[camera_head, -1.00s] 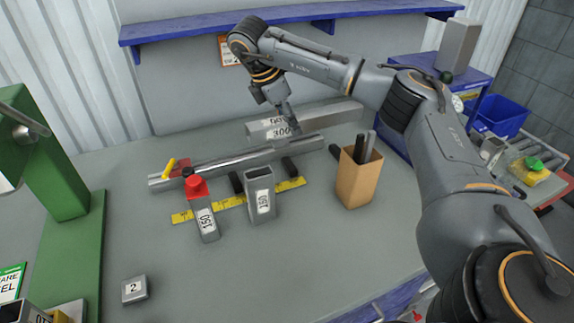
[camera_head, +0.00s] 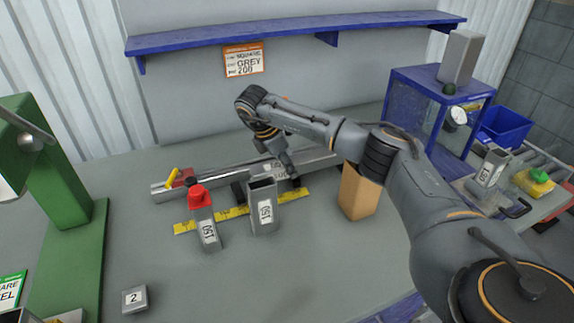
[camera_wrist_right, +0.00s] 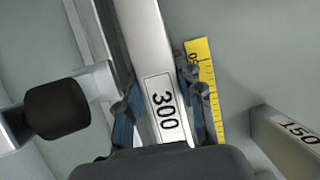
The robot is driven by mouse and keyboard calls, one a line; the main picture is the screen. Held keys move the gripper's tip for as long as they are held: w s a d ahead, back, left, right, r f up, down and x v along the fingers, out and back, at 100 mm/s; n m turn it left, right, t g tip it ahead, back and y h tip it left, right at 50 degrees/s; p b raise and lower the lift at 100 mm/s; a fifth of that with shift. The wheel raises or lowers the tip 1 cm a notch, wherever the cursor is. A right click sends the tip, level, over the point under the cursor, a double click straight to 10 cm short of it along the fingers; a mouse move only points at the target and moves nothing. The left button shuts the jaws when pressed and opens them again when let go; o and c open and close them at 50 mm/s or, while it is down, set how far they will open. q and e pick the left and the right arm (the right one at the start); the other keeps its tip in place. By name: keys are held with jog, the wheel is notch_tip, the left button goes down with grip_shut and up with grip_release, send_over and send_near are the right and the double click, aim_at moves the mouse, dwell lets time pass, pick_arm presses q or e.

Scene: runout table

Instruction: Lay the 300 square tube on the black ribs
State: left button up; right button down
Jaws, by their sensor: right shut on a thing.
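The 300 square tube (camera_wrist_right: 150,45) is a bright grey bar with a 300 label. My right gripper (camera_head: 288,178) is shut on it, with a finger on each side of the label in the wrist view. In the head view the gripper and tube are low, over the black ribs (camera_head: 238,191) and in front of the long steel rail (camera_head: 168,191). The gripper and tube partly hide the ribs, so I cannot tell whether the tube touches them. My left gripper is not in view.
A yellow ruler (camera_head: 230,213) lies in front of the ribs. A cardboard box (camera_head: 357,195) stands at right.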

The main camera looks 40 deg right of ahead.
jog(key=shift+w+d+r, duration=0.1)
jog(key=shift+w, duration=0.3)
jog(key=shift+s+f+p, duration=0.1)
jog(key=shift+f+p, duration=0.25)
jog(key=shift+f, duration=0.3)
jog(key=c, duration=0.8)
grip_release()
jog(key=shift+c, duration=0.2)
jog(key=b+v, duration=0.1)
jog(key=v, duration=1.1)
jog(key=shift+s, duration=0.1)
